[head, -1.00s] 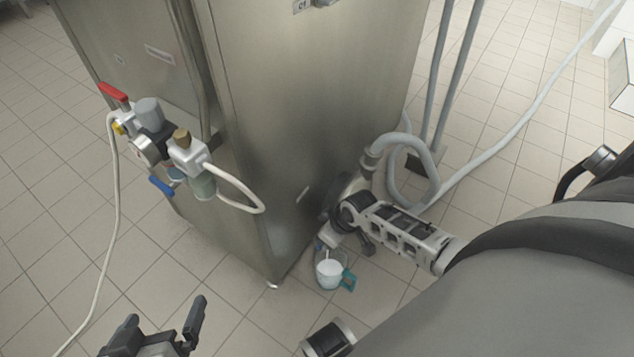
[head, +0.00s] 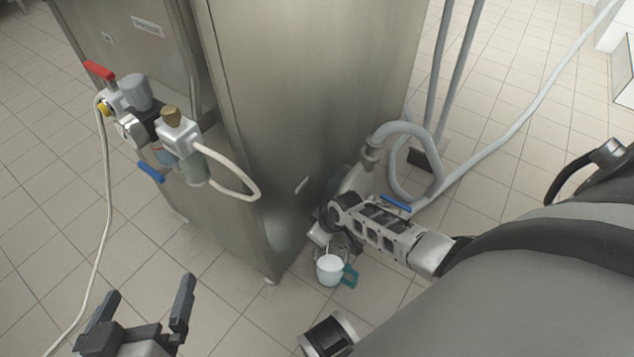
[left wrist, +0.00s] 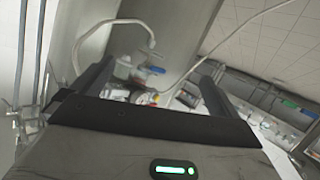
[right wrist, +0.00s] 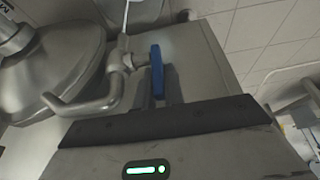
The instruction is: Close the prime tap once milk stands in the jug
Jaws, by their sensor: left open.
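The jug (head: 329,270), with a teal handle, stands on the floor at the foot of the steel machine, with white milk visible inside. In the right wrist view, my right gripper (right wrist: 160,85) has its fingers close on both sides of the blue tap handle (right wrist: 157,68), gripping it. The handle stands on a metal tap beside a rounded steel housing. My left gripper (head: 137,310) is open and empty at lower left.
The steel machine (head: 310,90) fills the middle. A valve group (head: 150,120) with red and blue levers and a thin white hose juts from its left side. A thick grey hose (head: 500,145) runs along the floor at right. The tiled floor at left is mostly clear.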

